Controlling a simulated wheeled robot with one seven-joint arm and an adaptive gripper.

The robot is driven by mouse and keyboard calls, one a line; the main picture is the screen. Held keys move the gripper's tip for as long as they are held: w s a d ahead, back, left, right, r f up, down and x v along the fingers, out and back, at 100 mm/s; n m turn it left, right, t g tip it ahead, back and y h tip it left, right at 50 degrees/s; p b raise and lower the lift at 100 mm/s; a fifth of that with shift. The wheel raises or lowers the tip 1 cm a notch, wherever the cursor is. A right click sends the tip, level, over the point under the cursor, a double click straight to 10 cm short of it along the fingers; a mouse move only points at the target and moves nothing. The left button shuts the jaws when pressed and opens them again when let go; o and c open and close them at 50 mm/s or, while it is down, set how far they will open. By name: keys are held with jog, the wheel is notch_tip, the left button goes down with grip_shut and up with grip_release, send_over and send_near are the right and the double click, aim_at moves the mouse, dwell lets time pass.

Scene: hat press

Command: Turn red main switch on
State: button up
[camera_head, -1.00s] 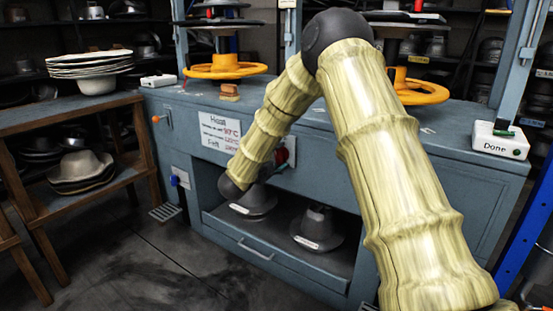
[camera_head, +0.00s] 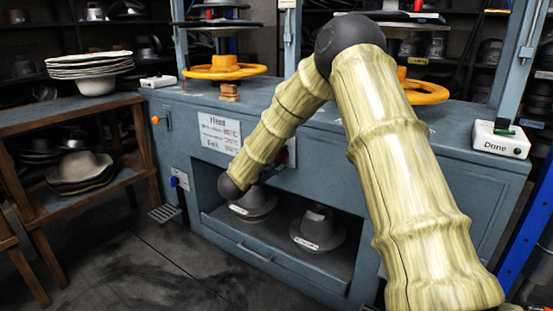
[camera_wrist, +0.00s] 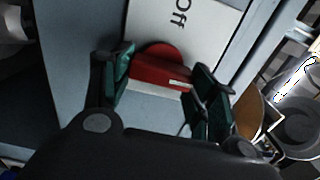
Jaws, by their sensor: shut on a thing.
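The red main switch (camera_wrist: 158,73) has a round red base and a red bar handle on a white plate (camera_wrist: 200,25) in the wrist view. The word "Off" shows on the plate above it, turned in the picture. My gripper (camera_wrist: 164,66) has its dark green finger pads on both sides of the handle and is shut on it. In the head view a bit of the red switch (camera_head: 281,157) shows beside my forearm on the front of the blue-grey press cabinet (camera_head: 400,170).
Two hats (camera_head: 318,225) sit in the open shelf below the switch. Yellow wheels (camera_head: 225,68) are above the cabinet top. A white "Done" box (camera_head: 500,138) stands at right. A wooden rack with hats (camera_head: 80,170) is at left.

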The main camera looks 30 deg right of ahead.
jog(key=o, duration=1)
jog(key=shift+s+d+f, duration=0.15)
jog(key=shift+a, duration=0.25)
jog(key=v, duration=1.1)
jog(key=shift+s+a, duration=0.1)
jog(key=shift+a, duration=0.25)
